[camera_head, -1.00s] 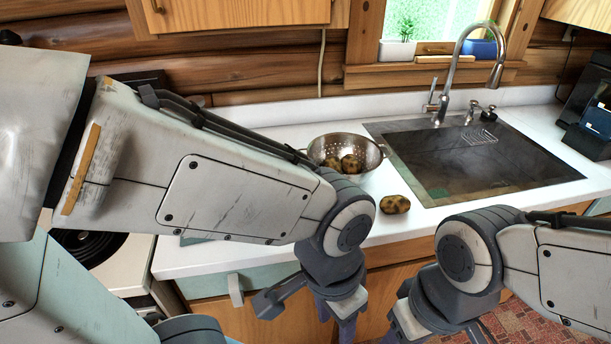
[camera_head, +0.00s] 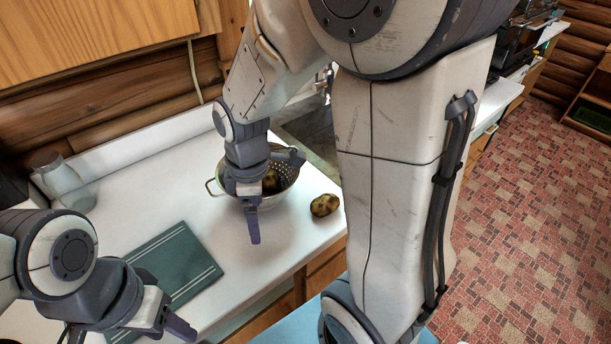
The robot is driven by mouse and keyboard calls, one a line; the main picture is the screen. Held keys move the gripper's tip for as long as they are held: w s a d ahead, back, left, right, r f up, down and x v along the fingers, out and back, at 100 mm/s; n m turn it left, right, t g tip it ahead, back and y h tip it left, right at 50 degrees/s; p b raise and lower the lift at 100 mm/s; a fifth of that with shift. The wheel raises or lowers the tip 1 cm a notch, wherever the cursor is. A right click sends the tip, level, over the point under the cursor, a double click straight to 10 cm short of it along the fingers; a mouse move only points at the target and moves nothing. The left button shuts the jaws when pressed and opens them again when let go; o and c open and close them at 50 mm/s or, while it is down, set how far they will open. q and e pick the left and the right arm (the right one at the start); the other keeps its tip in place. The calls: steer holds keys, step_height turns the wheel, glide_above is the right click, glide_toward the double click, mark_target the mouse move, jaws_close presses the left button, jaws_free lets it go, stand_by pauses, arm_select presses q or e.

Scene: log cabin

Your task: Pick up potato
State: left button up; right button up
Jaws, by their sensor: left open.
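A brown, dark-blotched potato (camera_head: 325,205) lies on the white counter near its front edge, right of a metal colander (camera_head: 287,187). Another potato (camera_head: 271,181) shows inside the colander, partly hidden by my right gripper (camera_head: 256,222). That gripper points down in front of the colander's bowl, left of the potato on the counter. Its second fingertip is not clear, so I cannot tell how far it is open. My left gripper (camera_head: 165,326) is open at the bottom left, by the green cutting board (camera_head: 170,258); part of it is cut off by the frame.
A clear glass jar (camera_head: 64,182) stands at the back left of the counter (camera_head: 150,205). My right arm covers most of the sink (camera_head: 312,135). The patterned floor (camera_head: 530,200) on the right is open.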

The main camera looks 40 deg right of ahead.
steer(key=w+d+n+p, duration=0.2)
steer(key=w+d+n, duration=0.1)
steer(key=d, duration=0.7)
steer(key=n+p, duration=0.3)
glide_above(325, 199)
step_height(325, 199, down, 6)
steer(key=shift+s+d+f, duration=0.15)
steer(key=shift+f, duration=0.05)
step_height(325, 199, down, 5)
steer(key=shift+r+p, duration=0.1)
steer(key=shift+p, duration=0.85)
steer(key=shift+f, duration=0.45)
arm_select(q)
step_height(325, 199, up, 8)
steer(key=shift+r, duration=0.15)
steer(key=shift+s, duration=0.1)
arm_select(e)
steer(key=c, duration=1.4)
steer(key=shift+r, duration=0.15)
